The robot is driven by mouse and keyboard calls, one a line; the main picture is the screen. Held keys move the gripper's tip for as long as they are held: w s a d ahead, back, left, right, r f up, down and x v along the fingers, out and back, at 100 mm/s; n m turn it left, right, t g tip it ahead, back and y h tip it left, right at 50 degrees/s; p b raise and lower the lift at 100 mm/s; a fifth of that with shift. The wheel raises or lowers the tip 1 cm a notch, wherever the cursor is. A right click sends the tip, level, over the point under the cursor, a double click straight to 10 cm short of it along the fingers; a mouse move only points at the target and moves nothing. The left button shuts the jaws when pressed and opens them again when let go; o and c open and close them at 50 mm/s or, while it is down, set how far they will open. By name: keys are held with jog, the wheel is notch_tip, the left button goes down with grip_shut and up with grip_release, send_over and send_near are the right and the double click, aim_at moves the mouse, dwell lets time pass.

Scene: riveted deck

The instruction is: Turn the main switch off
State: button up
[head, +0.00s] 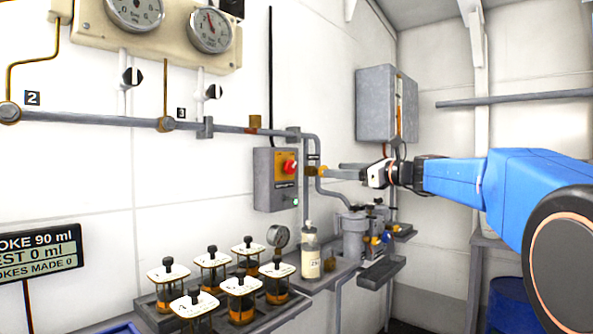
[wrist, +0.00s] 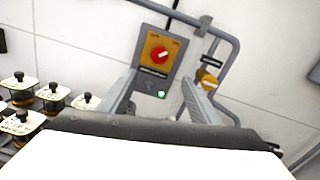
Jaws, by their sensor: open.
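The main switch is a red rotary knob (head: 290,167) on an orange-yellow plate, on a grey box (head: 262,185) fixed to the wall. In the wrist view the red knob (wrist: 159,56) has a pale mark across it, tilted up to the right. A green lamp (wrist: 162,94) glows below it; it also shows in the head view (head: 295,201). My gripper (head: 338,172) is right of the box in the head view, apart from the knob. In the wrist view its two fingers (wrist: 160,80) are spread, empty, and point toward the box, with the knob beyond their tips.
A grey pipe (head: 318,160) with an orange-yellow valve (wrist: 207,79) runs close to the right of the box. Below are several lidded jars (head: 241,297), a bottle (head: 310,256) and a pump unit (head: 354,232). A grey cabinet (head: 374,104) hangs behind.

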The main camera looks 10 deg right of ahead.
aim_at(293, 168)
jog(key=x, duration=1.7)
jog(key=shift+a+f, duration=0.1)
jog(key=shift+f, duration=0.05)
jog(key=c, duration=1.1)
jog(key=shift+o, duration=0.2)
